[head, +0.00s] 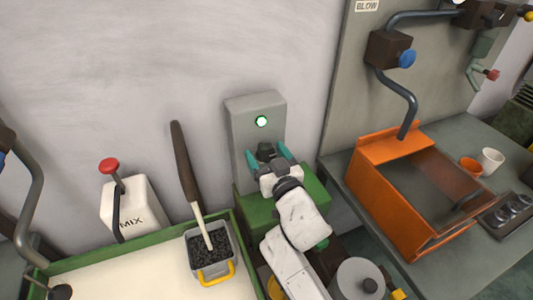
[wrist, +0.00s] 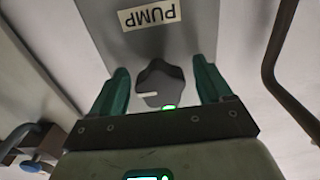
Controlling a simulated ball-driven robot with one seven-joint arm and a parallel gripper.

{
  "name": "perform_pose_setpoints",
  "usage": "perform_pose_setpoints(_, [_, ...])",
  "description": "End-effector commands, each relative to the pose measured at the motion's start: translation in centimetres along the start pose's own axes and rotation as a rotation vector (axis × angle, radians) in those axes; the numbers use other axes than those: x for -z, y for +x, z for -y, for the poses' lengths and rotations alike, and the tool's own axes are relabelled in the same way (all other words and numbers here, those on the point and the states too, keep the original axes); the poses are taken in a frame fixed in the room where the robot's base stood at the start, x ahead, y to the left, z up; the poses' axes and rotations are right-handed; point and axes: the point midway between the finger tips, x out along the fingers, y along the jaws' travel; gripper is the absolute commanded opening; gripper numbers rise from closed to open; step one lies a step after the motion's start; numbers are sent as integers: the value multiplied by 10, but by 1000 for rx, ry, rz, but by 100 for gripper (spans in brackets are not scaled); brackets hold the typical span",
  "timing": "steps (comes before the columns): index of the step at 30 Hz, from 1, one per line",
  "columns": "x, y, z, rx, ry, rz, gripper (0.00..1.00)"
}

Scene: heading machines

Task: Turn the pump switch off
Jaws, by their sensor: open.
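The pump switch box (head: 243,112) is a grey box against the wall with a lit green lamp (head: 261,121). In the wrist view its PUMP label (wrist: 150,15) appears upside down. The dark switch knob (wrist: 160,78) has a pale mark pointing left in that view. My gripper (head: 267,153) is open in front of the box. In the wrist view its teal fingers (wrist: 161,70) stand one on each side of the knob, with gaps visible. The lamp's green glow (wrist: 169,107) is partly hidden by the gripper body.
A green-rimmed tray (head: 140,254) lies at the lower left, with a bin of dark granules (head: 210,250) and a brush-like handled tool (head: 185,165). A white MIX box (head: 130,205) with a red knob is beside it. An orange machine (head: 385,205) stands right.

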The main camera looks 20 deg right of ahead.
Motion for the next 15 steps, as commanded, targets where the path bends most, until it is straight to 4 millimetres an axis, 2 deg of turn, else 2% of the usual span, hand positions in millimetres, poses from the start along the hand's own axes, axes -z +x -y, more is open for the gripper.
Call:
perform_pose_setpoints(9, [0,3,0,0,1,0,79])
perform_pose_setpoints(15, [0,2,0,0,1,0,59])
